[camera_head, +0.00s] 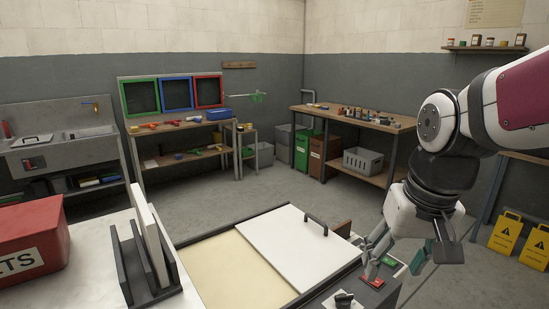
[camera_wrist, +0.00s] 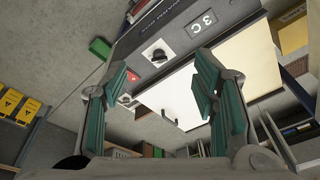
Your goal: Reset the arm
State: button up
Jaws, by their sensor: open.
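My gripper (camera_head: 392,264) hangs at the right in the head view, above the dark control panel (camera_head: 372,293) beside a bin with a white sliding lid (camera_head: 285,243). In the wrist view my gripper (camera_wrist: 163,65) shows two teal-padded fingers spread well apart, with nothing held between them. Beyond the fingers are the panel's black knob (camera_wrist: 157,54) and a "3C" label (camera_wrist: 207,20). A red patch on the panel (camera_head: 371,281) lies close under the fingertips; I cannot tell whether they touch it.
A red box (camera_head: 30,240) and a dark rack (camera_head: 135,275) holding white boards stand at the left. A workbench (camera_head: 365,124) stands behind the arm. Yellow floor signs (camera_head: 505,232) stand at the right. The middle floor is clear.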

jog(key=s+r+t+p, duration=0.1)
jog(key=s+r, duration=0.1)
jog(key=s, duration=1.1)
jog(key=shift+s+d+n+t, duration=0.15)
jog(key=shift+s+n+t, duration=0.15)
jog(key=shift+n+t, duration=0.1)
jog(key=shift+r, duration=0.15)
